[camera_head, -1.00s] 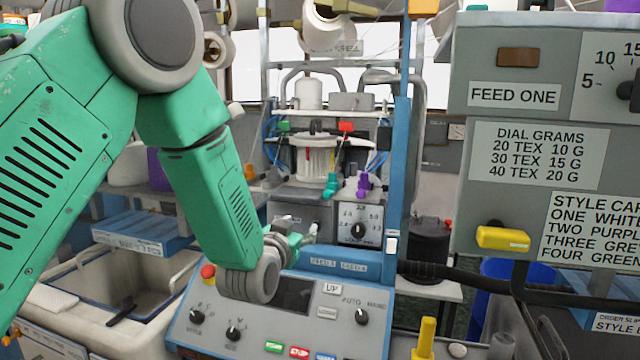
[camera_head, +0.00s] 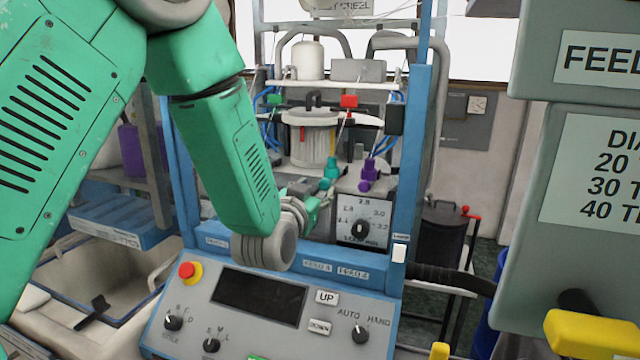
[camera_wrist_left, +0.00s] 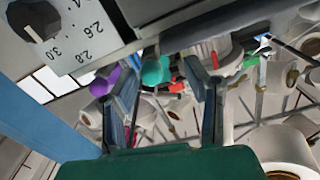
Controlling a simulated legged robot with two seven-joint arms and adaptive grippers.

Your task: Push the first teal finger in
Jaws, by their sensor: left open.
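The teal finger (camera_head: 330,170) stands on the knitting machine's ledge, left of the purple finger (camera_head: 368,176). In the left wrist view the round teal end (camera_wrist_left: 156,69) shows between my fingertips, with the purple one (camera_wrist_left: 104,83) outside them on the left. My left gripper (camera_head: 318,196) is open and empty, just in front of and below the teal finger. It also shows in the left wrist view (camera_wrist_left: 165,80), one finger on each side of the teal end. I cannot tell whether it touches. My right gripper is out of view.
A dial plate (camera_head: 362,220) sits right of the gripper. The control panel (camera_head: 262,325) with a red button (camera_head: 187,270) lies below. A blue post (camera_head: 414,170) and a grey sign box (camera_head: 560,230) with a yellow handle (camera_head: 596,332) stand to the right.

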